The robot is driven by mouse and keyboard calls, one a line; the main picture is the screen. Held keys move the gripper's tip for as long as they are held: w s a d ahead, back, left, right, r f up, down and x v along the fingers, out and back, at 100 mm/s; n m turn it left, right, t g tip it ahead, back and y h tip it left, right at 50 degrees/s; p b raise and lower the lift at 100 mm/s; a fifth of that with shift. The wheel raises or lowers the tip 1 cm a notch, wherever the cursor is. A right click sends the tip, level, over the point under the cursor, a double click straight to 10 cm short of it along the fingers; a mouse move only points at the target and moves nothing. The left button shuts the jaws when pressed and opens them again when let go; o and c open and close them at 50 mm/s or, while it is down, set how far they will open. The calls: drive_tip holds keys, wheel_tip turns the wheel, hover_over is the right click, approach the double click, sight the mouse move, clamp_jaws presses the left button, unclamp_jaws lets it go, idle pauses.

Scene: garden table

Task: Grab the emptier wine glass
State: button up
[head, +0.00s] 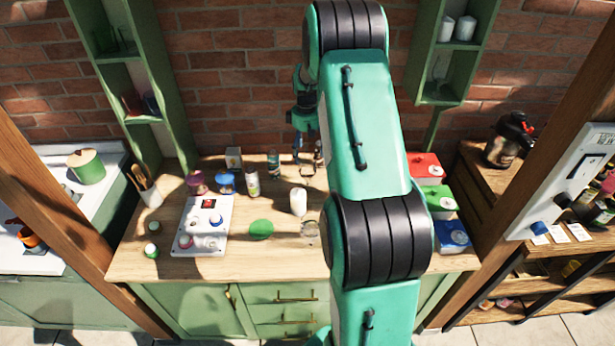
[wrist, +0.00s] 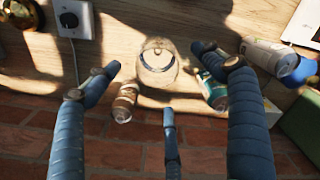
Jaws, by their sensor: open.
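My gripper (head: 303,150) hangs over the back of the wooden table in the head view, its blue fingers pointing down. In the wrist view my gripper (wrist: 156,60) is open, with its fingers spread and nothing held. A clear glass (wrist: 157,62) lies in view between the fingertips, apart from them as far as I can tell. Its fill level is hard to read. In the head view another clear glass-like thing (head: 310,232) stands near the table's front, beside my arm, which may hide part of it. I cannot tell which is emptier.
A brown-capped bottle (wrist: 125,100) and a teal can (wrist: 214,92) flank the glass closely. A white can (wrist: 262,54) is farther right. A white bottle (head: 298,201) and green disc (head: 261,229) are mid-table. Red, green and blue boxes (head: 441,201) line the right. The brick wall is close behind.

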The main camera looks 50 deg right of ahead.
sight(308, 173)
wheel_tip(308, 173, down, 6)
drive_tip(key=shift+f+b, duration=0.2)
drive_tip(key=shift+b, duration=0.1)
idle(0.3)
drive_tip(key=shift+s+d+f+b, duration=0.15)
drive_tip(key=shift+f+b, duration=0.35)
drive_tip(key=shift+f, duration=2.1)
drive_tip(key=shift+s, duration=0.1)
drive_tip(key=c, duration=1.6)
